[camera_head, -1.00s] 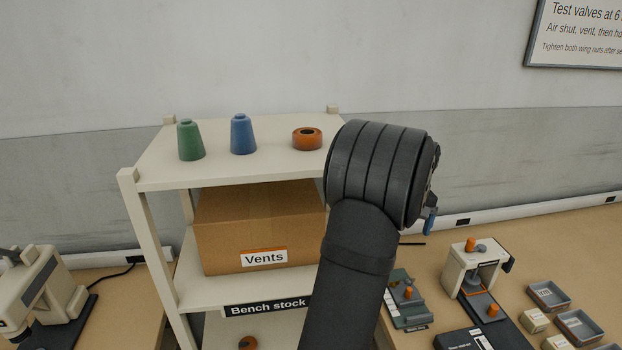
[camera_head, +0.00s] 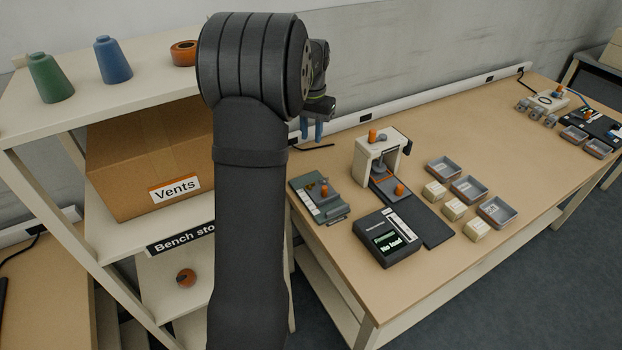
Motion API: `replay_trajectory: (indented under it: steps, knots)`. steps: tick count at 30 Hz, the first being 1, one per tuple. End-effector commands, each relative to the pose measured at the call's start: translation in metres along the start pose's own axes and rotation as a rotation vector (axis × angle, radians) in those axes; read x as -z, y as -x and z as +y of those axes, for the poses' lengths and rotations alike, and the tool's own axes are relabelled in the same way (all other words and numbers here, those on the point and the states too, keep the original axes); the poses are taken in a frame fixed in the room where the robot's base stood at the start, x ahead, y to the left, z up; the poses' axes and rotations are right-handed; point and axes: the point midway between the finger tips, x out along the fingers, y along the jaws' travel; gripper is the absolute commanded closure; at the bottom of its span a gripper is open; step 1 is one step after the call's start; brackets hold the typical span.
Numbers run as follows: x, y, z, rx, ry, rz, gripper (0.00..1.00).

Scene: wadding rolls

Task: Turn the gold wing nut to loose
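I cannot pick out the gold wing nut for certain at this size. A grey-green fixture (camera_head: 331,212) with an orange knob (camera_head: 324,190) lies on the bench near its left end. Farther right, a cream press-like stand (camera_head: 367,162) has an orange knob on top and another low at its front. My gripper (camera_head: 312,136) hangs with its blue fingers pointing down, above the back of the bench and behind the grey-green fixture. The two fingers look apart with nothing between them. My dark arm hides part of the shelf and the bench's left end.
A black box with a display (camera_head: 388,238) reads "No load". Grey trays (camera_head: 444,168) and cream blocks (camera_head: 435,189) sit to its right. Another station (camera_head: 588,125) stands at the bench's far right. A shelf with cones and a "Vents" carton (camera_head: 122,150) is at left. The front bench edge is clear.

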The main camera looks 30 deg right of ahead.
Motion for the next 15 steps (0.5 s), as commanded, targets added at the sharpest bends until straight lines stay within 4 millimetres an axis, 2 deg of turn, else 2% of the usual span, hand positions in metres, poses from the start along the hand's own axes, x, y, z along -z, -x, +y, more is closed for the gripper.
replay_trajectory:
  steps: [9, 15]
  knots:
    - [0.0008, -0.0016, 0.0003, -0.003, -0.481, 0.004, 0.75]
    - [0.0011, -0.0021, 0.0004, -0.003, -0.627, 0.006, 0.75]
